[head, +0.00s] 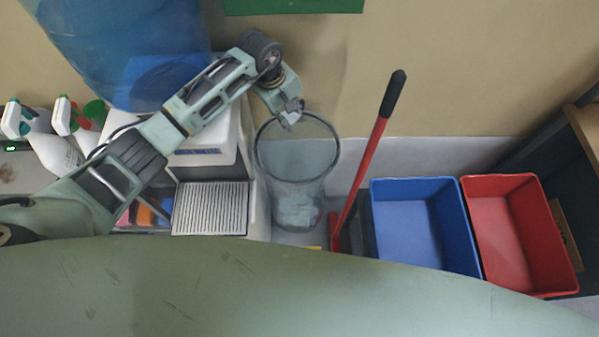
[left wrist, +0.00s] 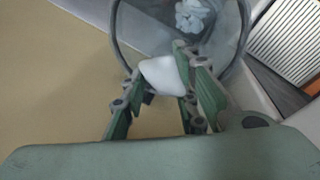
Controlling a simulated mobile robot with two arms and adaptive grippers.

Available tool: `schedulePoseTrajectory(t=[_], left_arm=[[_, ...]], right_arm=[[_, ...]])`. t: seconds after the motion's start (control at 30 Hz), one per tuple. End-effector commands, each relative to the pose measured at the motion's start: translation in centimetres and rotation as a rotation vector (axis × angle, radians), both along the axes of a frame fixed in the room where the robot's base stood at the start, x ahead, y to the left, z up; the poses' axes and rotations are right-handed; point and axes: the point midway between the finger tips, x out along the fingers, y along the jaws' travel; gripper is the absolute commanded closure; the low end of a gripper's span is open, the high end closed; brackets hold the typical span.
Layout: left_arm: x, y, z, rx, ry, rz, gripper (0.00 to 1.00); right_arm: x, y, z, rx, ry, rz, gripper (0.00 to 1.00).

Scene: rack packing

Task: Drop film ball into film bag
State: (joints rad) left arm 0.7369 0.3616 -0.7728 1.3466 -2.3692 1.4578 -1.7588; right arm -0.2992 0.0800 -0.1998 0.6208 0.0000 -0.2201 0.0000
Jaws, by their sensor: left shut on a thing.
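The film ball (left wrist: 165,75) is a small white lump between the fingers of my left gripper (left wrist: 163,82) in the left wrist view. My left gripper is shut on it. In the head view my left gripper (head: 291,116) is over the upper rim of the film bag, and the ball is small and hard to make out there. The film bag (head: 297,185) is a clear bag hanging open from a dark round ring. Crumpled whitish film lies at its bottom. The bag's ring also shows in the left wrist view (left wrist: 243,50). My right gripper is not in view.
A blue bin (head: 415,190) and a red bin (head: 515,190) stand at the right. A red-handled pole (head: 365,155) leans beside the bag. A white dispenser with a slatted tray (head: 210,208) stands left of the bag, with spray bottles (head: 50,140) further left.

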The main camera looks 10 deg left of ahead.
Motion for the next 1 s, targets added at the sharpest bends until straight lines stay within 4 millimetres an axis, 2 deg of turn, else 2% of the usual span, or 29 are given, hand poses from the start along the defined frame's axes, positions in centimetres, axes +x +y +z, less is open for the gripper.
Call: schedulePoseTrajectory(t=[0.17,0.5,0.7,0.97,1.0], left_arm=[[-0.1,0.0,-1.3,0.0,0.002,0.001,0.82],[-0.1,-0.1,-5.1,-0.002,0.002,0.0,0.82],[-0.1,0.0,-6.0,0.001,0.001,0.001,0.82],[-0.1,0.0,-6.0,0.0,0.0,0.0,0.82],[-0.1,0.0,-6.0,0.0,0.0,0.0,0.71]], right_arm=[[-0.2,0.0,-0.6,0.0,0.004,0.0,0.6],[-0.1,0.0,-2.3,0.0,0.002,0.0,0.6],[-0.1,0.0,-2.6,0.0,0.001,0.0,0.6],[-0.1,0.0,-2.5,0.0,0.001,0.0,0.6],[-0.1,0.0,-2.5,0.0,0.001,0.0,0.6]])
